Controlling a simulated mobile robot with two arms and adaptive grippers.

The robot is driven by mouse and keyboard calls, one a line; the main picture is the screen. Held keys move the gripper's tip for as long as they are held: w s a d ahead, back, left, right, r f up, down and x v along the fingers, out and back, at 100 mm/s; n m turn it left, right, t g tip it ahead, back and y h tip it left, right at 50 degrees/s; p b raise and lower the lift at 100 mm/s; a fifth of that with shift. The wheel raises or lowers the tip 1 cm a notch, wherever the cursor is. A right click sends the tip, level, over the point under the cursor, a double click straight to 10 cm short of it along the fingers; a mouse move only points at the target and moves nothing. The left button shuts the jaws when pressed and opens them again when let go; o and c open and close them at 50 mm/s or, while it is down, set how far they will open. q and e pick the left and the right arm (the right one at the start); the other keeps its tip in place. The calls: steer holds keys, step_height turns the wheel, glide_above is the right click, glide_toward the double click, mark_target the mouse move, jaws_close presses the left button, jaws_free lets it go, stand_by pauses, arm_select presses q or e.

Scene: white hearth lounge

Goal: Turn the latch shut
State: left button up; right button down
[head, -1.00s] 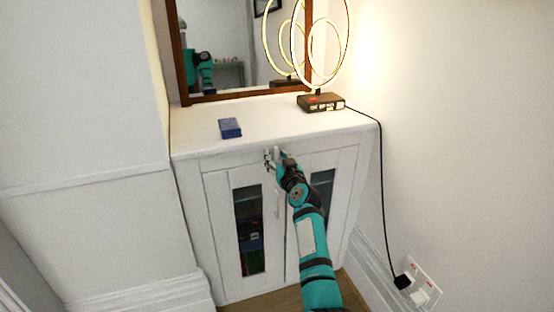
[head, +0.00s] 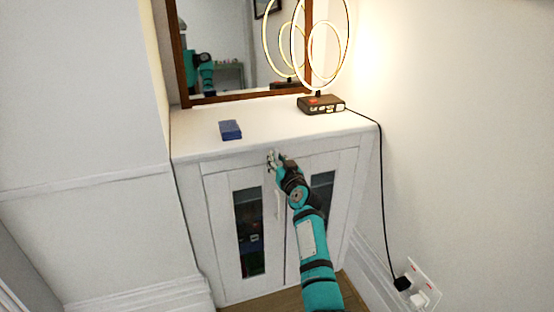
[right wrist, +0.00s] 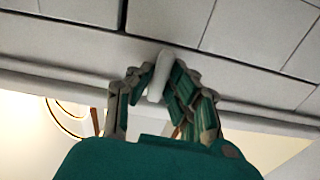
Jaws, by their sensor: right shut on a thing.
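The latch (right wrist: 158,76) is a small pale, rounded bar at the top of the white cabinet's doors. In the right wrist view it sits between the two fingers of my right gripper (right wrist: 152,90), which is shut on it. In the head view my right gripper (head: 274,160) is at the top of the gap between the doors and hides most of the latch. The left glazed door (head: 249,230) and the right door (head: 322,190) both look closed. My left gripper does not show directly.
On the cabinet top (head: 270,120) lie a blue box (head: 230,130) and a ring lamp (head: 320,104). A wood-framed mirror (head: 225,60) stands behind. The lamp's black cord runs down to a wall socket (head: 424,284) at right.

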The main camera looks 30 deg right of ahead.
steer(key=m+p, duration=0.3)
steer(key=m, duration=0.5)
steer(key=shift+r, duration=0.1)
steer(key=m+p, duration=0.1)
steer(key=m, duration=0.4)
arm_select(q)
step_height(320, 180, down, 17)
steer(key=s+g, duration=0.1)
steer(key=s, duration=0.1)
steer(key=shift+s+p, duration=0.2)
steer(key=shift+p, duration=0.2)
arm_select(e)
steer(key=shift+m, duration=2.1)
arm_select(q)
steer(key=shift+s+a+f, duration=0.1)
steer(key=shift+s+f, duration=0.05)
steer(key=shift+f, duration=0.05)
